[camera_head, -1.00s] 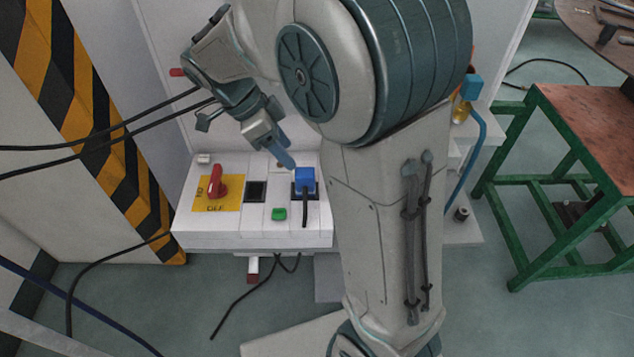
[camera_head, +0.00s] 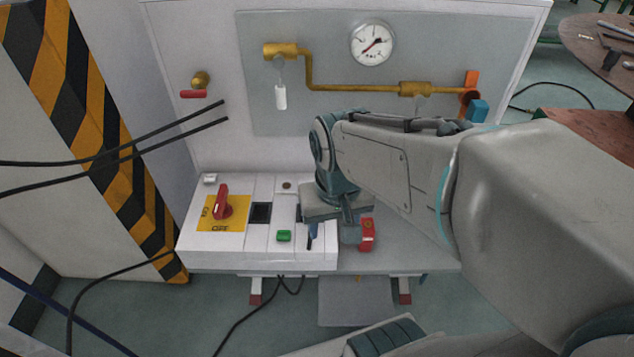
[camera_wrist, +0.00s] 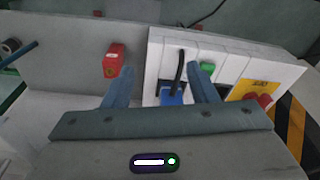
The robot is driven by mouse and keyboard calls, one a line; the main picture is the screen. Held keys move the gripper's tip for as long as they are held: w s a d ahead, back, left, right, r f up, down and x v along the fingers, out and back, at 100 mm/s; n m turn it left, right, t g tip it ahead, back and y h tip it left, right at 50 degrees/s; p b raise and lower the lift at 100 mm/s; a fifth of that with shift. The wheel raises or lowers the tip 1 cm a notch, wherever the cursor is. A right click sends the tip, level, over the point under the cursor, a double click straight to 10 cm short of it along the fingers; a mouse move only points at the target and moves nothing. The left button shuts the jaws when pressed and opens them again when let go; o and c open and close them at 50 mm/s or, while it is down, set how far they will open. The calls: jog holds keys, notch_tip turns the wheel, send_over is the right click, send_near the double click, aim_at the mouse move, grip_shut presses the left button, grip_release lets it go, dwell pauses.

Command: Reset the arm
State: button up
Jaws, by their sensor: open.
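My gripper (camera_head: 332,236) is in front of the right end of the white control box (camera_head: 250,252), with its fingers pointing down and toward the box. In the wrist view my gripper (camera_wrist: 161,76) is open, its two fingers spread apart. A blue plug (camera_wrist: 172,97) with a black cable shows between and behind the fingers, still in the box. I cannot tell whether the fingers touch it. In the head view my gripper mostly hides the plug. My arm reaches in from the right.
The box carries a red rotary switch (camera_head: 222,203) on a yellow plate and a green button (camera_head: 284,236). A red block (camera_head: 367,234) is close to the gripper's right. A gauge (camera_head: 372,43) and yellow pipe (camera_head: 350,88) are on the panel behind. Black cables hang at left.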

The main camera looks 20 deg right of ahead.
jog(key=shift+s+d+f+n, duration=0.15)
jog(key=shift+s+n, duration=0.1)
jog(key=shift+n, duration=0.25)
notch_tip(320, 180, up, 19)
jog(key=t+p, duration=0.1)
jog(key=p, duration=1.6)
jog(key=shift+a, duration=0.25)
jog(key=shift+c, duration=0.3)
